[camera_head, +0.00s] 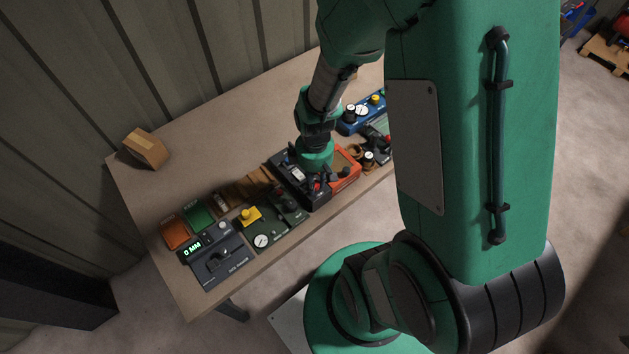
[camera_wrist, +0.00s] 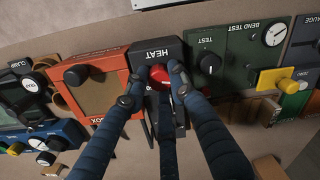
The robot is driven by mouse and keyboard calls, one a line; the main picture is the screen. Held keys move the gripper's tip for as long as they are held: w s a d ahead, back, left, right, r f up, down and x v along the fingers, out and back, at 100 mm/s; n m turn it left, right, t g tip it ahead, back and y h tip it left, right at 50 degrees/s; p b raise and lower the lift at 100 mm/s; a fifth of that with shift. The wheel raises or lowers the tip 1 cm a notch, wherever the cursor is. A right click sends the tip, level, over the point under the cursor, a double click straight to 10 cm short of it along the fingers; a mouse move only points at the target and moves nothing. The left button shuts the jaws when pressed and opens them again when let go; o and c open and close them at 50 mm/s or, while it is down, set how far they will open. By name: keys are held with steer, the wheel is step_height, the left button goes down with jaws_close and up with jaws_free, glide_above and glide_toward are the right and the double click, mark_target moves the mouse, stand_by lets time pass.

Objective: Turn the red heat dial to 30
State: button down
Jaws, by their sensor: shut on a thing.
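The red heat dial (camera_wrist: 158,75) sits on the front of a dark box marked HEAT (camera_wrist: 148,53) in the wrist view. My gripper (camera_wrist: 156,79) is closed around the dial, with dark fingers on its left and right sides and a third finger below it. The fingers hide part of the dial and the panel around it, and I cannot read its setting. In the head view my gripper (camera_head: 316,184) reaches down onto the dark heat box (camera_head: 286,176), and the dial is mostly hidden.
An orange box (camera_wrist: 98,87) with a black knob stands left of the heat box in the wrist view. A green bend-test panel (camera_wrist: 221,57) stands on its right. In the head view a dark unit reading 0 MM (camera_head: 213,264) and a cardboard box (camera_head: 146,149) stand on the bench's left part.

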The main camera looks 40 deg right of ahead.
steer(key=m+p, duration=0.1)
steer(key=m, duration=0.3)
steer(key=shift+w+r, duration=0.1)
steer(key=shift+d+m+p, duration=0.1)
steer(key=shift+m+p, duration=0.55)
steer(key=shift+m, duration=1.15)
steer(key=c, duration=1.5)
jaws_free()
steer(key=shift+w, duration=0.1)
steer(key=shift+o, duration=0.2)
